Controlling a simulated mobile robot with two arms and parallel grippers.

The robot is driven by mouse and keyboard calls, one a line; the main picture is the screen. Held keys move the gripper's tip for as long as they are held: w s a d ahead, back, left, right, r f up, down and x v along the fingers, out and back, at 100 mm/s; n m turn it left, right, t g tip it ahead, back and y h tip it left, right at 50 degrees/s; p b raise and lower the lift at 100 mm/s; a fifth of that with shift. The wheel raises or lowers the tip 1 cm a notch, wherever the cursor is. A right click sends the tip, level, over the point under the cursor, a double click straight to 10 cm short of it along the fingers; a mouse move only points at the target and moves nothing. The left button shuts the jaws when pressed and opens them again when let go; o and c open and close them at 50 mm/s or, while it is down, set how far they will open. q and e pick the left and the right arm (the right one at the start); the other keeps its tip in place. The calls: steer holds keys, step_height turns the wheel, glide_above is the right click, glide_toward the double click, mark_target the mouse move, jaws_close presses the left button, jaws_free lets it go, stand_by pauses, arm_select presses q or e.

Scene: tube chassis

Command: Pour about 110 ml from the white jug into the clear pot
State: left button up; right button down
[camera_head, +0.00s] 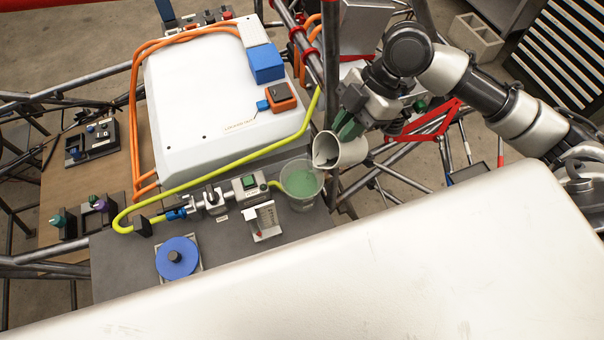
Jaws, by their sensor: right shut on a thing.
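The white jug (349,149) is held by my right gripper (347,126), which is shut on it from above and to the right. The jug is tilted, with its mouth facing left toward the clear pot (303,199). The jug's lip is just up and right of the pot's rim. The clear pot stands upright on the dark grey panel and holds green liquid. No stream between jug and pot can be made out, and the level inside the jug is hard to tell. My left gripper is not in view.
A white box (200,120) with orange cables stands behind left. A yellow hose (230,168) runs to fittings beside the pot. A small white stand (263,220) and a blue disc (177,257) are on the grey panel (120,275). Chassis tubes surround the area.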

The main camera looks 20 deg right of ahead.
steer(key=shift+s+a+r+h, duration=0.15)
steer(key=shift+a+r+h, duration=0.25)
steer(key=shift+a+h, duration=0.25)
stand_by(1.0)
steer(key=d+f+y, duration=0.1)
steer(key=d+f+y+b, duration=0.2)
steer(key=shift+w+f+g+y, duration=0.1)
steer(key=shift+w+g+y, duration=0.15)
steer(key=shift+g+y, duration=0.1)
steer(key=shift+d+y, duration=0.3)
steer(key=shift+d, duration=0.05)
steer(key=shift+w+d+f+y+b, duration=0.15)
steer(key=shift+d+f+y+b, duration=0.1)
steer(key=shift+f+y+b, duration=0.45)
steer(key=shift+w+d+r+g+y+b, duration=0.15)
steer(key=shift+d+r+y+b, duration=0.1)
steer(key=shift+d, duration=0.25)
steer(key=shift+d+r+g+y+b, duration=0.1)
steer(key=shift+d+r+y, duration=0.15)
steer(key=shift+d, duration=0.2)
steer(key=shift+a, duration=0.1)
steer(key=shift+f, duration=0.1)
